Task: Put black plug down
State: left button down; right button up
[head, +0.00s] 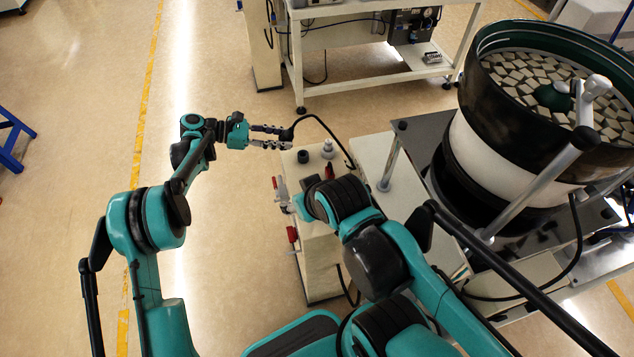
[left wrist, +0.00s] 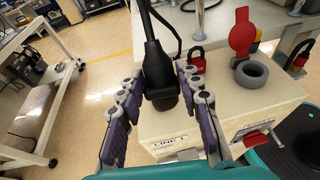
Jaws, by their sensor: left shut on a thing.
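The black plug (head: 287,134) is in my left gripper (head: 283,137), beside the far left corner of the white cabinet top in the head view. In the left wrist view the plug (left wrist: 160,82) sits between the two purple finger pads of the left gripper (left wrist: 165,100), its cable rising from the top. Its wide end points down, in front of the cabinet's far side edge; whether it touches the cabinet is unclear. My right arm folds over the near part of the cabinet, and its gripper cannot be made out.
A bowl feeder (head: 510,140) stands at right. A white bench (head: 350,70) stands behind. Open floor lies left.

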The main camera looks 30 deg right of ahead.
pick_arm(q)
jog(key=d+n+h+b, duration=0.1)
jog(key=d+h, duration=0.4)
jog(key=d, duration=0.6)
jog(key=b, duration=0.4)
send_over(302, 175)
jog(key=s, duration=0.2)
jog(key=f, duration=0.5)
jog(key=shift+a+f, duration=0.35)
notch_tip(302, 175, down, 4)
jog(key=shift+s+f+b, duration=0.1)
jog(key=shift+b, duration=1.15)
jog(key=c, duration=1)
grip_release()
jog(key=shift+c, duration=0.2)
